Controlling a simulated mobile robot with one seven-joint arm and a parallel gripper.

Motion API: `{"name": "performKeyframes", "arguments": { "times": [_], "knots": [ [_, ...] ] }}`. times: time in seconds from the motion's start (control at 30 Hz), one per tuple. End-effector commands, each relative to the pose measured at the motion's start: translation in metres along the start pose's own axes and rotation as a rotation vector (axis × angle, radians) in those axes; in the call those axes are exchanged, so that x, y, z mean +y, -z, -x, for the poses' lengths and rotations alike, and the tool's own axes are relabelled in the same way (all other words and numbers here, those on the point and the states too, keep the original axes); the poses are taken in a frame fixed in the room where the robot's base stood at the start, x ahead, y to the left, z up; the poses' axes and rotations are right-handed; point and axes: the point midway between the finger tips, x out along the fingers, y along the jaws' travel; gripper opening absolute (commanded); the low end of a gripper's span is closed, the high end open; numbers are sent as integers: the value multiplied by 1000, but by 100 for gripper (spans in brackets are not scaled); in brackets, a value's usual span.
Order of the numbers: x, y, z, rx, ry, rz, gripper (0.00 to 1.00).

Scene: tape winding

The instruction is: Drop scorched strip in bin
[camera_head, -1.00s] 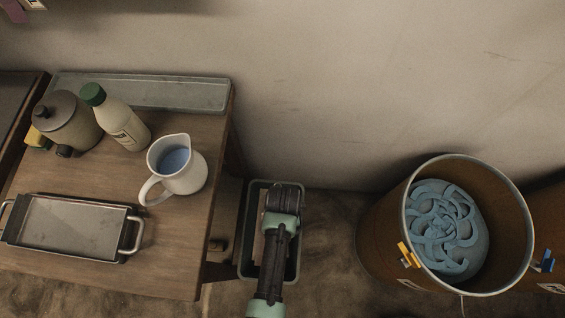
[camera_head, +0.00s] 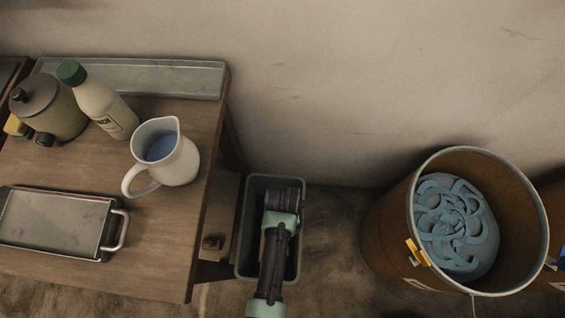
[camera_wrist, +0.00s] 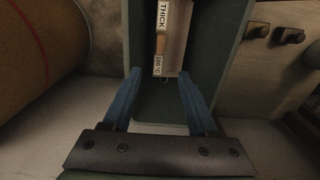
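The grey-green bin (camera_head: 253,193) stands on the floor beside the table, and its walls also show in the wrist view (camera_wrist: 222,45). A pale strip (camera_wrist: 177,30) with a brown patch and white labels, "THICK" and "180 °C", appears inside the bin in the wrist view. My gripper (camera_wrist: 158,75) is open over the bin, its two blue fingers apart with a clear gap between their tips. The strip's near end is close to the fingertips, but no finger presses on it. In the head view my arm covers the gripper and most of the bin's inside.
A wooden table (camera_head: 150,230) at left holds a white jug (camera_head: 178,165) with blue liquid, a green-capped bottle (camera_head: 102,108), a lidded pot (camera_head: 50,108) and a metal tray (camera_head: 50,220). A brown drum (camera_head: 395,230) with blue coils stands at right. Bare floor lies between bin and drum.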

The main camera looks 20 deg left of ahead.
Motion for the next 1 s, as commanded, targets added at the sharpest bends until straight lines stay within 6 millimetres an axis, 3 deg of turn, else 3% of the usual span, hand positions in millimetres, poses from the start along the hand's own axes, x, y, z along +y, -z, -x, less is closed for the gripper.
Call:
{"name": "performKeyframes", "arguments": {
  "times": [0.37, 0.47, 0.8, 1.0],
  "knots": [
    [0, 0, 6, 0, 0, 0, 62],
    [0, 1, 20, 2, 0, 0, 62],
    [0, 1, 95, 3, 0, 1, 62],
    [0, 0, 122, 1, 0, 0, 62]
  ]
}}
